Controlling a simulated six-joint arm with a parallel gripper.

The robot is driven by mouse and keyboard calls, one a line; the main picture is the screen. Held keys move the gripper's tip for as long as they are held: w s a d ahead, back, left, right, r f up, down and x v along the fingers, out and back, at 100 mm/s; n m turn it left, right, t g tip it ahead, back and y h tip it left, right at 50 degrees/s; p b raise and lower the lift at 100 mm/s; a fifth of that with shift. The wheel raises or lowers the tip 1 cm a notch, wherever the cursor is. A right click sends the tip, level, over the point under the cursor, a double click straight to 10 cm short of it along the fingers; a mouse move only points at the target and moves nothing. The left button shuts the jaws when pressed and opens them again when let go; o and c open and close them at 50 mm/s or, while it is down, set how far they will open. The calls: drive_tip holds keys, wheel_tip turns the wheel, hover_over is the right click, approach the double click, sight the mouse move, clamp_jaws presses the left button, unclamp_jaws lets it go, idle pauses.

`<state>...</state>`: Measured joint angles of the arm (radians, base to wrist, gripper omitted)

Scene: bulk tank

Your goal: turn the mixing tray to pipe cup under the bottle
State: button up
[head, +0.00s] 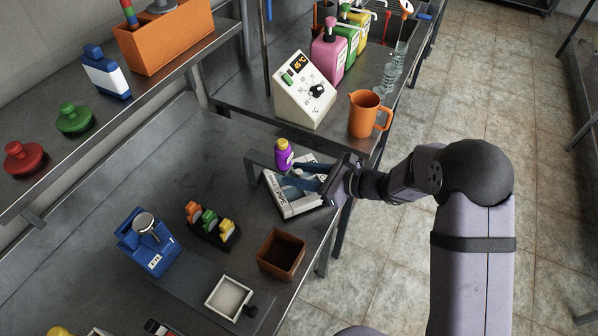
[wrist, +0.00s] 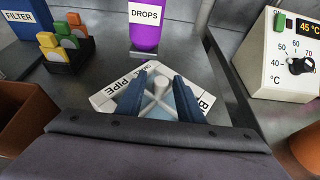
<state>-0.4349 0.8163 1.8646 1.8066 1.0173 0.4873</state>
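The mixing tray (head: 288,209) is white and lies on the dark bench; in the wrist view (wrist: 103,101) its left side reads PIPE and its right side shows a label beginning with B, partly hidden. A pale cross-shaped handle (wrist: 160,88) rises from the tray's middle. My gripper (wrist: 160,80) has its blue fingers apart, one on each side of the handle, with gaps visible. My gripper (head: 308,182) hides part of the tray in the head view.
A brown box (head: 281,254), a rack of coloured pieces (head: 211,225) and a blue filter unit (head: 147,243) stand left of the tray. A white temperature box (head: 304,91) and an orange jug (head: 366,115) stand behind. Open bench lies at the left.

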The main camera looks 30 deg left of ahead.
clamp_jaws()
drive_tip(key=shift+f+m+t+b, duration=0.2)
drive_tip(key=shift+m+t+b, duration=0.15)
drive_tip(key=shift+b, duration=0.55)
drive_tip(key=shift+m+t+b, duration=0.25)
drive_tip(key=shift+t+b, duration=0.1)
drive_tip(key=shift+b, duration=0.15)
drive_tip(key=m+t+b, duration=0.1)
drive_tip(key=b, duration=0.1)
drive_tip(key=m+t+b, duration=0.1)
drive_tip(key=b, duration=0.1)
drive_tip(key=shift+s+a+f+t+h+b, duration=0.1)
drive_tip(key=shift+f+t+h+b, duration=0.05)
drive_tip(key=shift+t+h+b, duration=0.15)
drive_tip(key=m+t+h+b, duration=0.1)
drive_tip(key=m+t+b, duration=0.1)
drive_tip(key=b, duration=0.6)
drive_tip(key=shift+m+t+b, duration=0.4)
drive_tip(key=shift+m+t+h+b, duration=0.3)
drive_tip(key=shift+b, duration=0.9)
drive_tip(key=b, duration=0.2)
drive_tip(key=shift+r+m+t+h+b, duration=0.25)
drive_tip(key=shift+m+t+h+b, duration=0.05)
drive_tip(key=shift+m+t, duration=0.1)
